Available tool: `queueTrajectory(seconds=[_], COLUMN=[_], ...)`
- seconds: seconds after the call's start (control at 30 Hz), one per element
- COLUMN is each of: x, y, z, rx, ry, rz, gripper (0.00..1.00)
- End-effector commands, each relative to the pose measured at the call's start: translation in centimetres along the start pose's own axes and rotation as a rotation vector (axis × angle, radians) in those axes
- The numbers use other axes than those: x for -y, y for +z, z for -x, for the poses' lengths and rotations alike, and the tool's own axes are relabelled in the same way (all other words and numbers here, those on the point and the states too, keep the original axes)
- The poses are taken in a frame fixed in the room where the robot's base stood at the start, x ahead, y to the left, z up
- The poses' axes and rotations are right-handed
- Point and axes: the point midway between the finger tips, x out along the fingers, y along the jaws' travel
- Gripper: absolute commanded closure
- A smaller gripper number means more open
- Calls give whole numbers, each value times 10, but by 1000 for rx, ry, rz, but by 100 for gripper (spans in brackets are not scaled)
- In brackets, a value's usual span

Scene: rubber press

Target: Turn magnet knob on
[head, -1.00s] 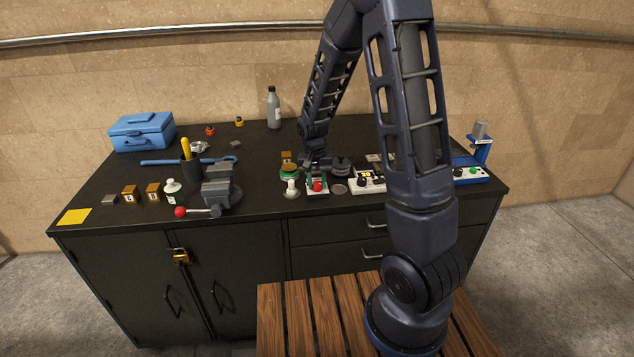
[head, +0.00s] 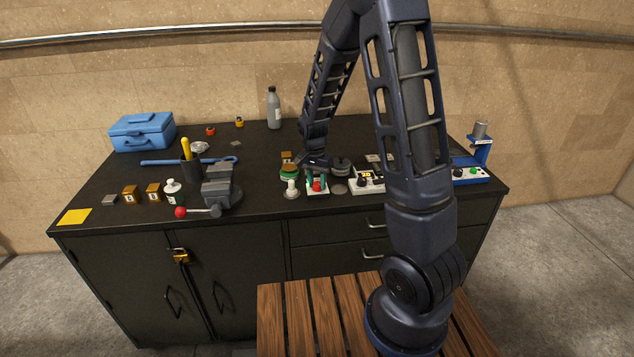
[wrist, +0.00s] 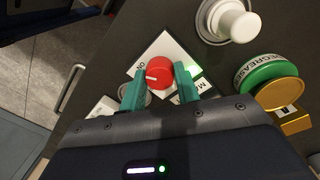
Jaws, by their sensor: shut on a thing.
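The red magnet knob (wrist: 159,72) sits on a white base plate (wrist: 180,47) in the wrist view, with a pale mark line on its left side. Dark lettering on the plate is partly covered by my fingers, and a green glow shows beside the knob. My gripper (wrist: 160,81) has its green fingers shut on the knob, one on each side. In the head view the red knob (head: 317,186) is on its white plate near the front edge of the bench, with my gripper (head: 316,178) at it.
A white knobbed piece (wrist: 237,24) and a green degreaser tin (wrist: 268,80) stand close to the right of the knob in the wrist view. The grey vise (head: 219,187) is to the left.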

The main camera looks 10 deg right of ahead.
Motion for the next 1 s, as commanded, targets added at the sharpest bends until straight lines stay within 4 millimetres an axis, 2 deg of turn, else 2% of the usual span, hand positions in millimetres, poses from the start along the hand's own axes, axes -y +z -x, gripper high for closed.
queueTrajectory(seconds=[0.2, 0.23, 0.3, 0.33, 0.6, 0.73, 0.87, 1.0], x=[0, 0, 0, 0, 0, 0, 0, 1], y=[-1, -1, -1, -1, 0, 0, 0, -1], z=[1, 1, 1, 1, 1, 8, 26, 53], rx=[-2, -2, -2, -2, -1, -1, -2, -3], ry=[-2, -2, -2, -2, -1, -2, -4, -5], rz=[0, 0, 0, 0, 1, 1, 1, 0], gripper=[91, 63, 49, 47, 47, 47, 47, 47])
